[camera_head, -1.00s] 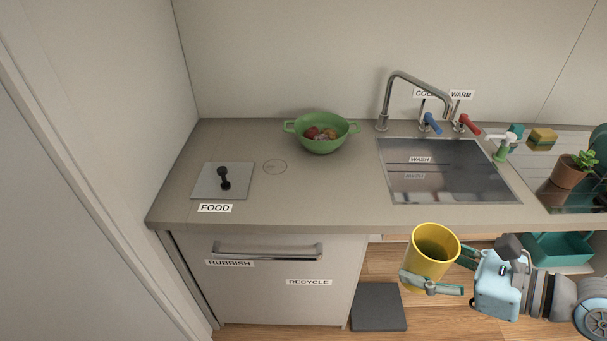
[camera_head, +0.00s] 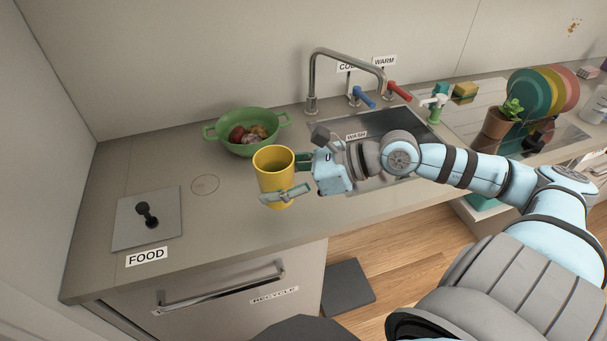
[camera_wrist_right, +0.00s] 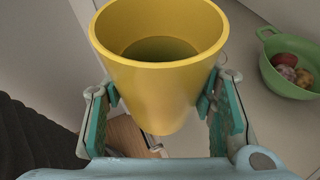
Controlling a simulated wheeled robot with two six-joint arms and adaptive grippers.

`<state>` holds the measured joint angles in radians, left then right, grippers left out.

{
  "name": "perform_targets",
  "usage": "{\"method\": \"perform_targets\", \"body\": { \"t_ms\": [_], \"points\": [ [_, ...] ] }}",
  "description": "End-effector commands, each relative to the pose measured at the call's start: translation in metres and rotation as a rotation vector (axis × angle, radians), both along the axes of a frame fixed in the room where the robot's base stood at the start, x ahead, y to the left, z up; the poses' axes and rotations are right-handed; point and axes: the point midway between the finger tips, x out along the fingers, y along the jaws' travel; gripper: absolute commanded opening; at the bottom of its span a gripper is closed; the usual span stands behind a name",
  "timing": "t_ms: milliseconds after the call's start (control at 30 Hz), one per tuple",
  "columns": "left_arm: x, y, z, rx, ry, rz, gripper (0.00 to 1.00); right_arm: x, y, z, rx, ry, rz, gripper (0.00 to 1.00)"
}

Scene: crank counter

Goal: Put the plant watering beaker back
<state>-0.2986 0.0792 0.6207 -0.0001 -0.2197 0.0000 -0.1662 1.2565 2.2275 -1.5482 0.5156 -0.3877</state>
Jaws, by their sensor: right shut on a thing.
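The yellow beaker (camera_head: 272,172) is upright in my right gripper (camera_head: 293,179), whose fingers are closed on its two sides. It appears held above the counter, in front of the green colander. In the right wrist view the beaker (camera_wrist_right: 165,85) sits between both finger pads (camera_wrist_right: 160,100), its open rim up and its inside darker at the bottom. A thin circle outline (camera_head: 205,184) marks the bare counter, left of the beaker. The potted plant (camera_head: 503,117) stands at the right, beyond the sink. My left gripper is not in the views.
The green colander (camera_head: 243,147) with food in it stands behind the beaker. A lidded FOOD plate with a black knob (camera_head: 147,214) lies at the left. The sink (camera_head: 410,122) and tall tap (camera_head: 312,85) are to the right. Counter around the circle is clear.

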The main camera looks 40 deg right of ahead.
Motion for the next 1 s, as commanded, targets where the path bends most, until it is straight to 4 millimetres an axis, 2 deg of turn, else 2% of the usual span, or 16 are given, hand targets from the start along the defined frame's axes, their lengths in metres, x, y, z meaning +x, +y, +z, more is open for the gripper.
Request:
{"method": "perform_targets", "body": {
  "t_ms": [200, 400, 533, 667, 767, 1000],
  "points": [
    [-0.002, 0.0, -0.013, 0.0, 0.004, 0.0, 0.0, 0.046, -0.06, 0.003, -0.006, -0.002, -0.161, 0.14],
    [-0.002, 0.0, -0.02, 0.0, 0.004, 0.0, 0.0, 0.076, -0.114, 0.016, 0.002, -0.013, -0.298, 0.14],
    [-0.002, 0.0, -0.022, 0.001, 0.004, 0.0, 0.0, 0.085, -0.135, 0.022, 0.008, -0.017, -0.349, 0.14],
    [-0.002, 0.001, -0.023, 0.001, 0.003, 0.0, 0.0, 0.088, -0.144, 0.02, 0.014, -0.019, -0.371, 0.14],
    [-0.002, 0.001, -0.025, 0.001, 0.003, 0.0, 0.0, 0.088, -0.144, 0.0, 0.018, -0.017, -0.375, 0.14],
    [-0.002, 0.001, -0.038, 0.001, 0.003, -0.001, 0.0, 0.088, -0.144, -0.083, 0.02, -0.017, -0.377, 0.14]
  ]
}}
